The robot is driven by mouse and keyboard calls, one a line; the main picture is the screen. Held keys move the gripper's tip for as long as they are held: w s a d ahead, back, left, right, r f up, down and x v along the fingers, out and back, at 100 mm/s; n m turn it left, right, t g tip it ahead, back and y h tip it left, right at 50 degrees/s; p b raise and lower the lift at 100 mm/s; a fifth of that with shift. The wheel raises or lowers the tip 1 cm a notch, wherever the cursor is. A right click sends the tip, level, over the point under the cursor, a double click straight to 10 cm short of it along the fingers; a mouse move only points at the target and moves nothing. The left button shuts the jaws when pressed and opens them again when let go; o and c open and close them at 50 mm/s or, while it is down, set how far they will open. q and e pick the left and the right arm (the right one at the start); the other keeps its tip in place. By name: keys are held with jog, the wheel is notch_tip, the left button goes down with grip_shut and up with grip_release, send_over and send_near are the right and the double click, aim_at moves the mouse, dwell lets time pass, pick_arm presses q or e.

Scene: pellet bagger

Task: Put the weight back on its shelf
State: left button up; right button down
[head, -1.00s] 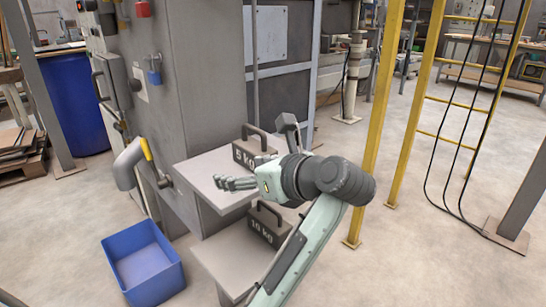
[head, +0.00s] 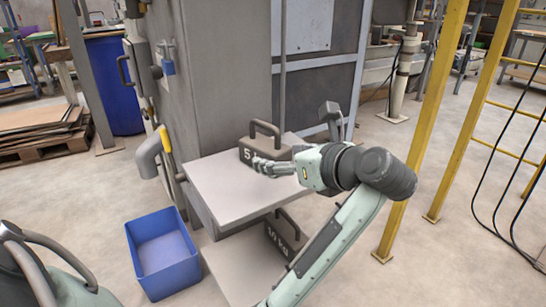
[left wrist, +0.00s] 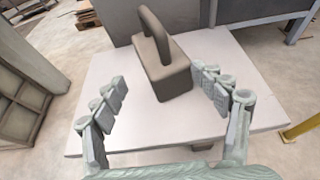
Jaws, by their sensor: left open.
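A grey-brown weight marked 5 (head: 262,142), with a loop handle, stands upright on the upper grey shelf (head: 228,196). A second weight, marked 10 kg (head: 284,235), stands on the lower shelf, partly hidden by the upper shelf and my arm. My left gripper (head: 272,168) is open and empty, its fingers in front of the 5 weight in the head view. In the left wrist view, the open fingers (left wrist: 166,100) point over the shelf (left wrist: 95,70), and the 5 weight (left wrist: 162,68) stands ahead between them, apparently untouched. My right gripper is not in view.
A blue bin (head: 162,252) stands on the floor left of the shelves. A grey pipe with a yellow handle (head: 152,152) juts out above it. A yellow post (head: 425,130) stands right of my arm. The front left of the upper shelf is clear.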

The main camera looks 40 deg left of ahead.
aim_at(261, 152)
pick_arm(q)
jog(key=x, duration=0.7)
jog(key=shift+s+a+p, duration=0.25)
jog(key=shift+s+p, duration=0.1)
jog(key=shift+p, duration=0.05)
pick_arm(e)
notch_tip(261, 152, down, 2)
pick_arm(q)
jog(key=shift+c, duration=0.3)
jog(key=shift+r, duration=0.1)
grip_shut()
jog(key=shift+r, duration=0.1)
